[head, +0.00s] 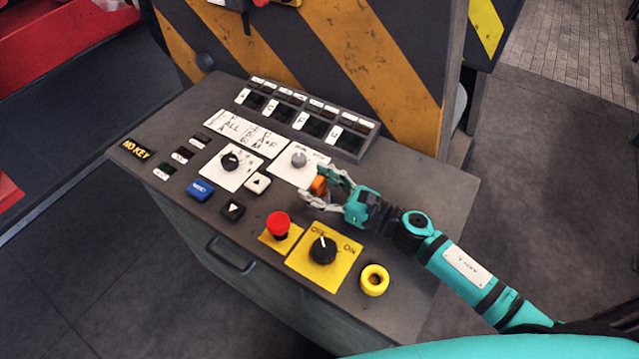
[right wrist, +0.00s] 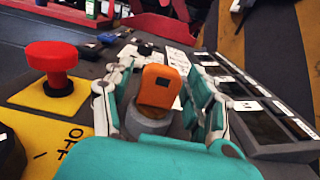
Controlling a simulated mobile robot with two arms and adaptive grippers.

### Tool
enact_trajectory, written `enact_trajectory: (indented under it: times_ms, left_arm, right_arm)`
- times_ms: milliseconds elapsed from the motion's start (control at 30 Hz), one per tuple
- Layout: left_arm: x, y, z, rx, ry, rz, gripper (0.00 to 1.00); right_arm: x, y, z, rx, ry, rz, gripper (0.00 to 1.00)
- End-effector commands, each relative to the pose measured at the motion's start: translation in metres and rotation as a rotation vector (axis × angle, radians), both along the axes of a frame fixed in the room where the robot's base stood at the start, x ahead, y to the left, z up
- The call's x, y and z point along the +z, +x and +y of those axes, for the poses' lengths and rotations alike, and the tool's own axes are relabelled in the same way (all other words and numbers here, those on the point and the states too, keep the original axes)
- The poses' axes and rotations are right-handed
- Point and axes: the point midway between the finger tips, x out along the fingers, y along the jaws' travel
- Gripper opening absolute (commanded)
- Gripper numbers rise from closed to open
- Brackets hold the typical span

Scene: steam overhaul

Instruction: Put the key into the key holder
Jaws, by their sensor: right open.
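My right gripper (head: 321,186) is low over the control panel (head: 420,195), with its open fingers on either side of the key. The key has an orange head (head: 319,185); in the right wrist view the orange head (right wrist: 158,88) stands upright between the two fingers. Below it a grey round base (right wrist: 148,121) shows, which looks like the key holder. The key's shaft is not visible, and I cannot tell how deep it sits in the base. The fingers show no grip on the key. My left gripper is not in view.
Near the gripper are a red mushroom button (head: 278,224), a black OFF/ON knob (head: 323,250), a yellow ring (head: 374,280) and a grey knob (head: 299,159). A raised switch row (head: 310,118) lines the back, before a striped wall (head: 340,50). A "NO KEY" sign (head: 137,149) is at left.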

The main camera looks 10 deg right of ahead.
Motion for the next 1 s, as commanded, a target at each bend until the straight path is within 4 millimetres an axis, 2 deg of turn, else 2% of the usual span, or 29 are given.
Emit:
enact_trajectory:
  times_ms: [167,267,600,800,1000]
  left_arm:
    - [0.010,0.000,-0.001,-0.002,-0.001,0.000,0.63]
    - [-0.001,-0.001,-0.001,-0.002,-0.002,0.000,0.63]
    - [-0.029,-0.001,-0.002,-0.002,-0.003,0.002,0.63]
    - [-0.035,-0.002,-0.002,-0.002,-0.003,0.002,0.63]
    - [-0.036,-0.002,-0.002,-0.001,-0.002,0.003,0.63]
  right_arm:
    - [0.009,0.000,0.000,0.000,0.001,0.001,0.56]
    - [0.001,-0.012,-0.012,-0.001,-0.001,0.004,0.56]
    - [0.001,-0.065,-0.063,0.001,-0.002,0.002,0.56]
    - [0.004,-0.081,-0.080,-0.001,0.001,0.001,0.56]
    - [0.006,-0.085,-0.085,0.001,-0.001,-0.001,0.56]
